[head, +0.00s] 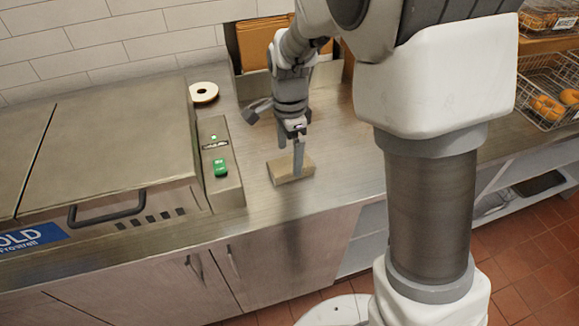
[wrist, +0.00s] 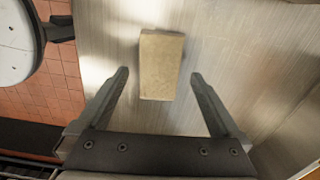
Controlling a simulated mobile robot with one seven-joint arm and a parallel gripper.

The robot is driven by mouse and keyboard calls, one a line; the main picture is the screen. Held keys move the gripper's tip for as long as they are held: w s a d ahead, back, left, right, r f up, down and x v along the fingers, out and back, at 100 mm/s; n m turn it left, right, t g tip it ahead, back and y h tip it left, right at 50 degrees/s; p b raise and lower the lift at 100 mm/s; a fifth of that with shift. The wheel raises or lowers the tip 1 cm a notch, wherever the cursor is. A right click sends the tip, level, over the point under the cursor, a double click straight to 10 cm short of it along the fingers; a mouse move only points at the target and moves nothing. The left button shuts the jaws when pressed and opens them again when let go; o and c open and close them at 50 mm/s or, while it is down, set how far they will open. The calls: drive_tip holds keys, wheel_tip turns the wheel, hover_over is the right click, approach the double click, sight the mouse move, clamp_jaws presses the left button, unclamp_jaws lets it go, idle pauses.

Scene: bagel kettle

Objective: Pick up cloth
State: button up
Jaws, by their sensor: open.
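The cloth is a folded tan, block-like piece (head: 290,169) lying on the steel counter, to the right of the kettle's control panel. It also shows in the wrist view (wrist: 161,65), lying in the upper middle on bare metal. My gripper (head: 298,165) is above the cloth in the head view, pointing down. In the wrist view my gripper (wrist: 159,74) is open, with one finger on each side of the cloth and a gap between each finger and it. The height between the fingertips and the cloth is hard to tell. Nothing is held.
The steel kettle (head: 105,140) with a dark handle (head: 107,210) and green-buttoned panel (head: 220,165) stands left. A brown box (head: 262,42) is at the back. Wire baskets with bagels (head: 548,107) are right. Counter around the cloth (head: 340,150) is clear.

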drive_tip(key=shift+f, duration=1.45)
drive_tip(key=c, duration=1.3)
drive_tip(key=shift+r, duration=0.1)
drive_tip(key=shift+r, duration=0.6)
wheel_tip(320, 180, up, 3)
drive_tip(key=shift+f+p, duration=0.1)
drive_tip(key=shift+p, duration=0.2)
drive_tip(key=d+r, duration=0.2)
drive_tip(key=d, duration=0.2)
drive_tip(key=d+r, duration=0.2)
drive_tip(key=d, duration=0.1)
drive_tip(key=d+r, duration=0.3)
drive_tip(key=d, duration=0.1)
drive_tip(key=shift+w+d+p, duration=0.3)
drive_tip(key=shift+d+p, duration=0.05)
drive_tip(key=shift+p, duration=0.05)
